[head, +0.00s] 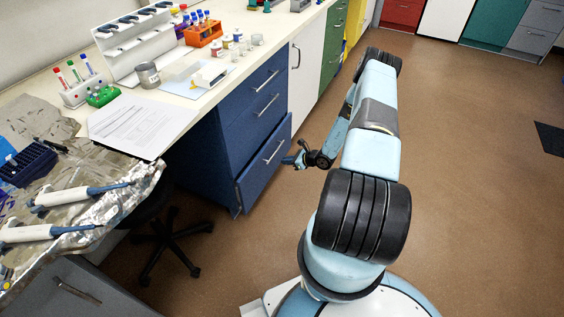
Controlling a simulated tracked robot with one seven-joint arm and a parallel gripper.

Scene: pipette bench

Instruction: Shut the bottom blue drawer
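The blue drawer unit (226,138) stands under the bench left of my arm in the head view. Its bottom blue drawer (262,165) sticks out from the unit, its front ahead of the drawers above. The drawer's metal handle (274,152) runs along its front. The two upper blue drawers look flush with the unit. My gripper (291,161) is close to the right part of the bottom drawer's front, near the handle. I cannot tell if it touches the drawer. The fingers are small and dark, and their opening is not clear.
A black wheeled stool (165,232) stands left of the drawer, partly under the bench. Pipettes (80,194) lie on foil on the near bench. A white cabinet (305,65) stands right of the blue unit. The brown floor (470,170) to the right is mostly clear.

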